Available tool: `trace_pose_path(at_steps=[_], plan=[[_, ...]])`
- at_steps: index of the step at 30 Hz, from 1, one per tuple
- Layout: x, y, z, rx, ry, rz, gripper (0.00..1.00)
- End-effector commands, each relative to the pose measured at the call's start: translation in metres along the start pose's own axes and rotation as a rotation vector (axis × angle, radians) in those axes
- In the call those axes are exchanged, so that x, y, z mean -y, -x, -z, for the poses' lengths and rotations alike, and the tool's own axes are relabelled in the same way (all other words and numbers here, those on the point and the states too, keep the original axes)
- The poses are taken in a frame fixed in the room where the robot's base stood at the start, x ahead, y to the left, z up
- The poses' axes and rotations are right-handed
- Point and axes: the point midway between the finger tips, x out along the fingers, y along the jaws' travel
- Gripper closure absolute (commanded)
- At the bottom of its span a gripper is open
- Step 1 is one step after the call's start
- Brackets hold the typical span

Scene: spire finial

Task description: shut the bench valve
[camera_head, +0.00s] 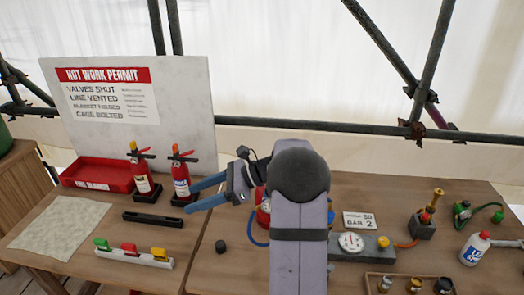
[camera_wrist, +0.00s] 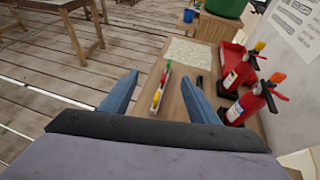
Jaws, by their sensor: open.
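I cannot tell for sure which fitting is the bench valve. A grey block with a white dial (camera_head: 350,241) and a small knob (camera_head: 383,241) sits on the right bench, partly behind my arm. A red gauged fitting (camera_head: 264,207) with a blue hose is mostly hidden by my arm. My gripper (camera_head: 190,198) is open and empty, its blue fingers pointing left, by the fire extinguishers. In the wrist view, my gripper (camera_wrist: 160,78) shows its fingers well apart, with nothing between them.
Two red fire extinguishers (camera_head: 181,180) stand close to my fingers. A red tray (camera_head: 97,175), a pale cloth (camera_head: 50,222) and a white rack with coloured clips (camera_head: 133,255) are left. A brass-topped fitting (camera_head: 425,218), a white bottle (camera_head: 474,248) and a wooden tray (camera_head: 372,283) are right.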

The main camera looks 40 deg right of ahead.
Motion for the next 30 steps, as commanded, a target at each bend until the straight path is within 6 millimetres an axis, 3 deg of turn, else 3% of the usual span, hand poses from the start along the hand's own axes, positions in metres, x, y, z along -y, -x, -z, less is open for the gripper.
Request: trace_pose_path(at_steps=[1, 3, 4, 6, 9, 12, 15, 18, 25, 30], plan=[[0.033, 0.035, -0.017, 0.115, -0.099, 0.077, 0.45], [0.070, 0.083, -0.032, 0.281, -0.205, 0.159, 0.45], [0.083, 0.104, -0.031, 0.341, -0.230, 0.191, 0.45], [0.103, 0.145, -0.006, 0.416, -0.230, 0.258, 0.45], [0.117, 0.192, 0.029, 0.456, -0.182, 0.339, 0.45], [0.120, 0.222, 0.057, 0.466, -0.138, 0.395, 0.45], [0.120, 0.232, 0.080, 0.433, -0.090, 0.423, 0.45], [0.119, 0.233, 0.089, 0.406, -0.065, 0.431, 0.45], [0.120, 0.232, 0.090, 0.396, -0.056, 0.433, 0.45], [0.125, 0.221, 0.084, 0.396, -0.058, 0.430, 0.45]])
